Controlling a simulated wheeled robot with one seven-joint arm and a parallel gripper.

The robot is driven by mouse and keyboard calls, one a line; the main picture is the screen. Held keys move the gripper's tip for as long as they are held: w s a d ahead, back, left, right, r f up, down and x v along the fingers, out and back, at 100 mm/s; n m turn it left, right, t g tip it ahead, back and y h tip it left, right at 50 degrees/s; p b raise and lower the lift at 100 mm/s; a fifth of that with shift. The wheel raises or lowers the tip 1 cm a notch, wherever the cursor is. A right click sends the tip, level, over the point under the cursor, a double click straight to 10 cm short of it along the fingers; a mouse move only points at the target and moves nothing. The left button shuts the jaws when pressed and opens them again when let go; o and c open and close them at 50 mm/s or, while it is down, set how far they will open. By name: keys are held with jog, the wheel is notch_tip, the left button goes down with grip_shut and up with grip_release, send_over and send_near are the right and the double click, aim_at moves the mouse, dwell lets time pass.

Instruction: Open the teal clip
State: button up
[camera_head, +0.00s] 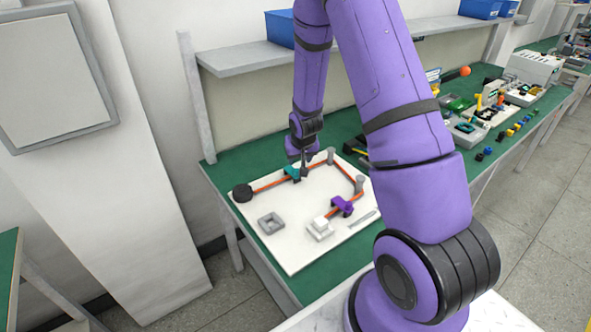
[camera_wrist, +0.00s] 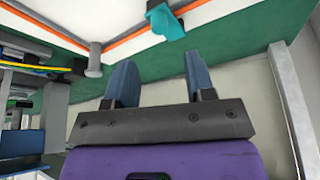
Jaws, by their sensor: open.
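The teal clip (camera_head: 291,173) sits on the orange cable (camera_head: 268,184) along the far side of the white board (camera_head: 285,248). My gripper (camera_head: 304,168) is just to the right of the clip in the head view, low over the board. In the wrist view the teal clip (camera_wrist: 165,20) is at the top, beyond the fingertips and apart from them. My gripper (camera_wrist: 157,65) is open there, with nothing between its two fingers. The head view is too small to tell whether the clip's lid is fully closed.
A purple clip (camera_head: 342,206) holds the cable nearer the front right. Grey posts (camera_head: 331,155) guide the cable, and a black round part (camera_head: 242,193) stands at its left end. A grey square frame (camera_head: 271,223) and a white block (camera_head: 320,229) are on the board.

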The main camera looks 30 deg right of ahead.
aim_at(297, 170)
jog(key=x, duration=0.8)
jog(key=shift+c, duration=0.2)
grip_shut()
